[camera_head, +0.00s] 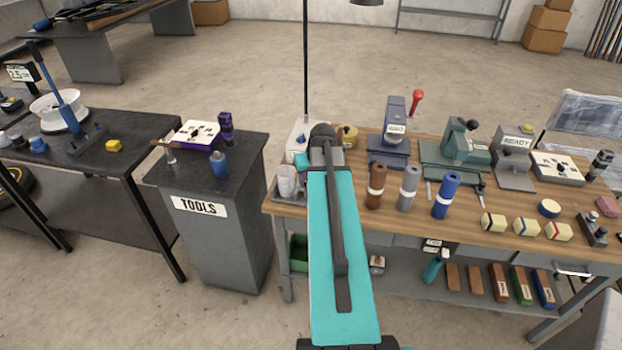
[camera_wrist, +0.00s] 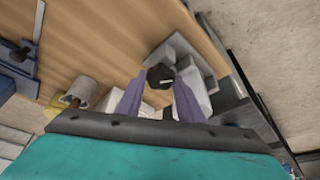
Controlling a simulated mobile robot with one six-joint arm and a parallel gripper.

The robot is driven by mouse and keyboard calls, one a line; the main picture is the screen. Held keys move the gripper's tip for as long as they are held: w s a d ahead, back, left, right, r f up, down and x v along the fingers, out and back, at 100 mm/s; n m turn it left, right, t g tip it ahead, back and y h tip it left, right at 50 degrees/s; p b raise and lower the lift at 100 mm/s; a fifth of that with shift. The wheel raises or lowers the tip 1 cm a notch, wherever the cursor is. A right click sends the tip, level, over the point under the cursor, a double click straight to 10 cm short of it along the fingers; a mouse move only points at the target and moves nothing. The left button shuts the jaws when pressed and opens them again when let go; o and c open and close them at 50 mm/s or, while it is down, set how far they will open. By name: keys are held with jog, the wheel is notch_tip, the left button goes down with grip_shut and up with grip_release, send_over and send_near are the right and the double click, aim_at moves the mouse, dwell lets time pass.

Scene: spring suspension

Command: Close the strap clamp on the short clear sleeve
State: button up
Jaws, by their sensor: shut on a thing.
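My gripper (camera_wrist: 160,84) reaches over the near-left end of the wooden bench. In the wrist view its two purple-grey fingers close on a small dark, knob-like piece (camera_wrist: 160,75); whether it belongs to the strap clamp I cannot tell. Pale pieces lie just beyond and beside the fingers in a grey tray (camera_wrist: 178,45). In the head view my arm hides the fingertips. A translucent, cup-like sleeve (camera_head: 287,182) stands at the bench's left end, just left of my arm. Whether it is the short clear sleeve, and where the strap sits, I cannot make out.
Brown (camera_head: 376,186), grey (camera_head: 408,188) and blue (camera_head: 446,195) cylinders stand right of my arm. Behind them are a blue press (camera_head: 394,140) with a red-knobbed lever and a green machine (camera_head: 456,155). A dark TOOLS cabinet (camera_head: 212,225) stands left, across a gap.

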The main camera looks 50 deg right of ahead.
jog(key=shift+w+a+m+g+h+b, duration=0.15)
jog(key=shift+m+h+b, duration=0.1)
jog(key=shift+m, duration=0.5)
jog(key=shift+s+m+g+h+b, duration=0.1)
jog(key=shift+m+h+b, duration=0.1)
jog(key=shift+m, duration=0.6)
jog(key=shift+w+a+m+g+h+b, duration=0.15)
jog(key=shift+m+h, duration=0.1)
jog(key=shift+m, duration=0.5)
jog(key=o, duration=1)
jog(key=shift+o, duration=0.2)
jog(key=shift+s+r, duration=0.1)
jog(key=shift+r, duration=0.05)
jog(key=shift+b+v, duration=0.4)
jog(key=shift+v, duration=0.7)
jog(key=b+v, duration=0.2)
jog(key=v, duration=0.9)
jog(key=shift+r, duration=0.2)
